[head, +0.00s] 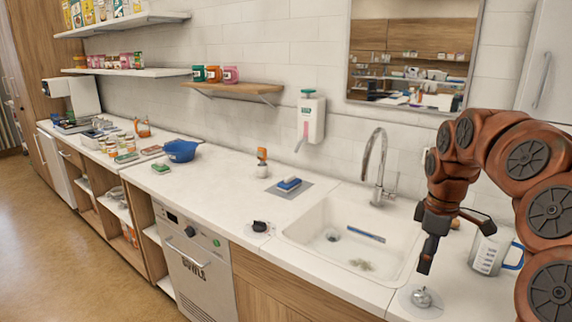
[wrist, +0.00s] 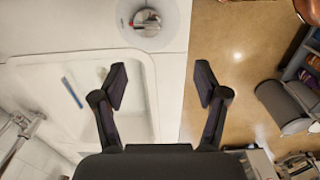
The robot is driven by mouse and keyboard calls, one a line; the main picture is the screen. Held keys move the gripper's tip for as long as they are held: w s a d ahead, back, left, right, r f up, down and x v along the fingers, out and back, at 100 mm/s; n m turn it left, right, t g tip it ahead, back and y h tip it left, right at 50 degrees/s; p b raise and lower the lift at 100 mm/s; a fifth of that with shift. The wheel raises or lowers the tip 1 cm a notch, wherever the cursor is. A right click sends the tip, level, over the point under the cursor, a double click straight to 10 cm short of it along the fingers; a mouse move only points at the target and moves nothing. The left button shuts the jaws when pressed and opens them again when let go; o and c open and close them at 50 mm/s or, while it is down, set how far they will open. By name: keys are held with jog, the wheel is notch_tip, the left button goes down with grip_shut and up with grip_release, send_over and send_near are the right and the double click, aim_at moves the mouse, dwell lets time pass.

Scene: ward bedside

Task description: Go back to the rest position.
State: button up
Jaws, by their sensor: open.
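My gripper (head: 428,255) hangs at the right of the head view, above the counter (head: 230,195) by the right side of the sink. In the wrist view my gripper (wrist: 160,88) has its two dark fingers spread wide with nothing between them. It is open and empty. A small metal item (head: 421,297) sits on a round pale disc on the counter below it. The same metal item (wrist: 147,22) shows beyond the fingertips in the wrist view.
The sink (head: 315,218) holds a blue stick (head: 366,234). A tap (head: 378,165) rises behind it. A measuring jug (head: 487,252) with a blue handle stands right of my gripper. A blue bowl (head: 180,151) and a sponge (head: 289,185) lie left. Open floor (head: 60,240) is at left.

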jog(key=s+a+m+p, duration=0.1)
jog(key=s+a+m, duration=0.2)
jog(key=s+a, duration=1)
jog(key=s+a+f+m+g, duration=0.1)
jog(key=s+a+f+m, duration=0.1)
jog(key=s, duration=0.6)
jog(key=s+a+f+m+p, duration=0.1)
jog(key=s+f+m, duration=0.3)
jog(key=s, duration=0.5)
jog(key=shift+a+m+g, duration=0.4)
jog(key=shift+a, duration=0.3)
dwell(4.3)
